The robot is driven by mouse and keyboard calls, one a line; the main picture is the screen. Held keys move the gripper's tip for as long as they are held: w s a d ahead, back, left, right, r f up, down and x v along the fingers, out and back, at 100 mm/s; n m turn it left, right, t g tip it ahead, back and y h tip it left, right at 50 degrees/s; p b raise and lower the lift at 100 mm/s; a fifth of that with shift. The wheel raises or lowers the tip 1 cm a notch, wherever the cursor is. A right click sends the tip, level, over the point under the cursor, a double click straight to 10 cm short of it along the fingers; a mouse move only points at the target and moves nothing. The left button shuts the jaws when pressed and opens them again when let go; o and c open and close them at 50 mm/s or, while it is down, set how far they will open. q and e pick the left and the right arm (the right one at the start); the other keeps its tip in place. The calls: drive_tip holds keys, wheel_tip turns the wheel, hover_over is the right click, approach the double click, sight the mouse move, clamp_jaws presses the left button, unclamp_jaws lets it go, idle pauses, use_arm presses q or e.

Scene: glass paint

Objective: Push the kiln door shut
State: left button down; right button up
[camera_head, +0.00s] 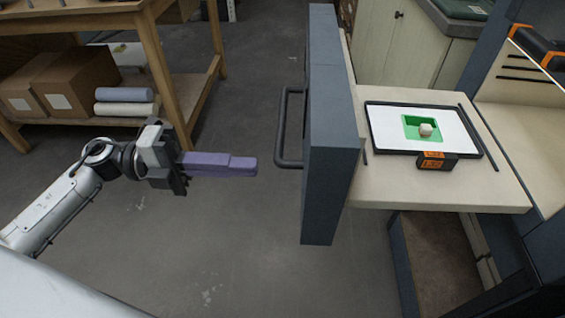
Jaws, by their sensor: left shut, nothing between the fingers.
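The kiln door (328,130) is an upright dark blue-grey slab at the middle of the head view, seen nearly edge-on. It stands at the left end of a pale pulled-out shelf (440,197), away from the blue kiln frame (490,62) on the right. A dark bar handle (284,125) sticks out from the door's left face. My left gripper (252,167), with long purple fingers, is shut and empty. It points right toward the door, just left of the handle's lower end, with a small gap showing. My right gripper is not in view.
On the shelf lies a dark-rimmed tray (373,142) with a white sheet, a green recess and a small pale lump. A wooden bench (170,75) with cardboard boxes (70,80) and rolls stands at the upper left. The grey floor (220,240) around my left gripper is clear.

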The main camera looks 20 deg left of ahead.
use_arm(q)
drive_tip(key=p+x, duration=0.1)
drive_tip(key=x, duration=0.6)
drive_tip(key=shift+d, duration=0.25)
drive_tip(key=shift+w, duration=0.1)
